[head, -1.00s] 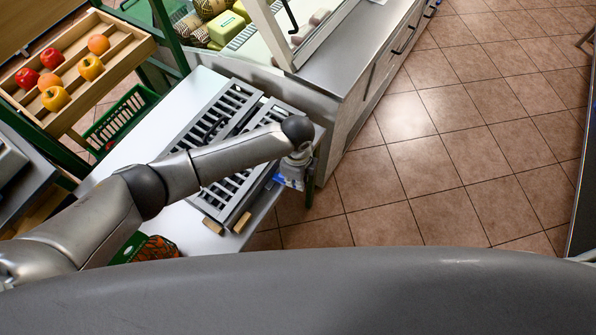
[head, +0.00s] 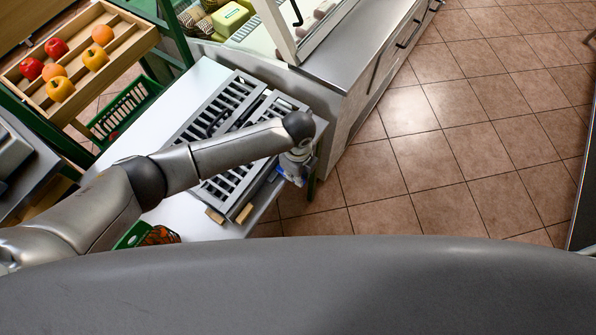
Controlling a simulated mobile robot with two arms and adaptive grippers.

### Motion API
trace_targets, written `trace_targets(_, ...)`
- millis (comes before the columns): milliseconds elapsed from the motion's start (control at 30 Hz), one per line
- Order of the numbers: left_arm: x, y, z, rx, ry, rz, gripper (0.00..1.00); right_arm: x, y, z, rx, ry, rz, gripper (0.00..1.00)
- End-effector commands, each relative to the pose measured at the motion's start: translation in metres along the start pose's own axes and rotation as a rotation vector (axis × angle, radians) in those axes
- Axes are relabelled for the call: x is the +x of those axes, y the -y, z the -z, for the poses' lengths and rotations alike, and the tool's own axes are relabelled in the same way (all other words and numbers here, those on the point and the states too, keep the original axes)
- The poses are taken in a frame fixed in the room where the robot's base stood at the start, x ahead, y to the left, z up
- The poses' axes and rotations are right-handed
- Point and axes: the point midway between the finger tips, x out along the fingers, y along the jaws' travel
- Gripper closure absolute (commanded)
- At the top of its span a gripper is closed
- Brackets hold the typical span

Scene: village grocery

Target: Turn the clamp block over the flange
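Two grey slatted panels (head: 214,112) lie side by side on the white table (head: 190,213). My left arm crosses over them from the left. My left gripper (head: 297,172) points down at the right edge of the table, beside the panels' right end. Its fingers are small and partly hidden by the wrist, so I cannot tell whether they are open or hold anything. A small blue patch shows at the gripper. I cannot make out a clamp block or a flange; they may be hidden under my arm and wrist. My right gripper is not in view.
A wooden tray of fruit (head: 118,42) stands at the upper left, above a green basket (head: 125,108). A grey counter (head: 345,62) with a glass case borders the table's far side. Small wooden blocks (head: 215,215) sit at the panels' near end. Tiled floor at right is clear.

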Motion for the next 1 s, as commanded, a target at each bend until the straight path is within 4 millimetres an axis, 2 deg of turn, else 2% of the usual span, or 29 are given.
trace_targets(333, -0.001, 0.000, 0.000, -0.002, 0.000, 0.000, 0.77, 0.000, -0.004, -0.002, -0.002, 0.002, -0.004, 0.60)
trace_targets(467, -0.010, 0.000, 0.000, -0.002, 0.000, 0.001, 0.77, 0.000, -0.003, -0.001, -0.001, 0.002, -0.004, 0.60)
trace_targets(800, -0.079, 0.001, -0.001, -0.001, 0.000, 0.004, 0.77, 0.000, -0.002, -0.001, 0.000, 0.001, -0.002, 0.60)
trace_targets(1000, -0.110, 0.001, 0.000, -0.001, -0.001, 0.002, 0.77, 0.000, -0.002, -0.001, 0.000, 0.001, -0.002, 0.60)
